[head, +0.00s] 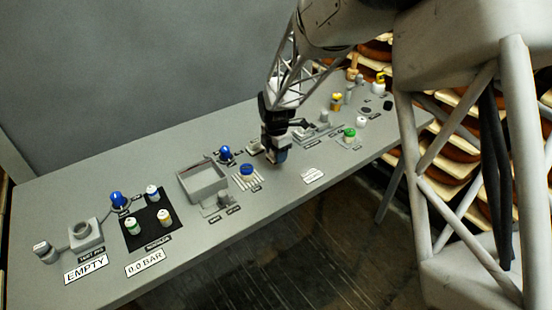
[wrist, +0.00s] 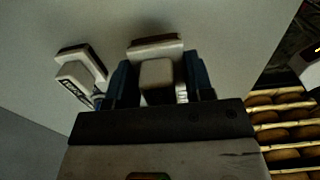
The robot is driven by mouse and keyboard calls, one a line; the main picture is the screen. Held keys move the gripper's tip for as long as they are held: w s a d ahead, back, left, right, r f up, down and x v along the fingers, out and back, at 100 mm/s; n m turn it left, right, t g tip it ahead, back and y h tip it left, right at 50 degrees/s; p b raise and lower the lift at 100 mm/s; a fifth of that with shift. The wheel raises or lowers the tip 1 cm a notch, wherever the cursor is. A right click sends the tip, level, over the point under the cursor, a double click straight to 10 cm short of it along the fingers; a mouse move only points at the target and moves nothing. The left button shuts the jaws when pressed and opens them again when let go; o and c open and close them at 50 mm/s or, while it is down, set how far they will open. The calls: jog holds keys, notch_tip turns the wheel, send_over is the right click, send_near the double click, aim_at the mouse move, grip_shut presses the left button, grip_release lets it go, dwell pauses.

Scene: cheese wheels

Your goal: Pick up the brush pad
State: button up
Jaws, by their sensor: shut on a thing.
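In the head view the held piece is mostly hidden by the fingers. I cannot tell whether it touches the table. A similar pale, dark-topped piece with a label (wrist: 75,75) shows left of the fingers in the wrist view.
A green-topped jar (head: 349,134) stands to the right. Shelves of cheese wheels (head: 455,160) are behind on the right.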

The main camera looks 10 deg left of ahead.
jog(key=s+d, duration=0.2)
jog(key=s, duration=0.2)
jog(key=s+d, duration=0.2)
jog(key=s, duration=0.3)
jog(key=s+d+r, duration=0.1)
jog(key=s+d, duration=0.1)
jog(key=s, duration=0.3)
jog(key=shift+s+d+r, duration=0.1)
jog(key=shift+s+d, duration=0.1)
jog(key=shift+d, duration=0.05)
jog(key=shift+a, duration=0.1)
jog(key=shift+w+a+r, duration=0.15)
jog(key=shift+w+a, duration=0.1)
jog(key=shift+a, duration=0.35)
jog(key=w+a+r, duration=0.1)
jog(key=a+r, duration=0.1)
jog(key=a, duration=0.5)
jog(key=w+a+r, duration=0.1)
jog(key=w+a, duration=0.1)
jog(key=a, duration=0.5)
notch_tip(320, 180, up, 3)
send_over(203, 184)
jog(key=shift+w+f, duration=0.1)
jog(key=shift+f, duration=0.1)
jog(key=shift+f, duration=0.15)
jog(key=shift+f, duration=3)
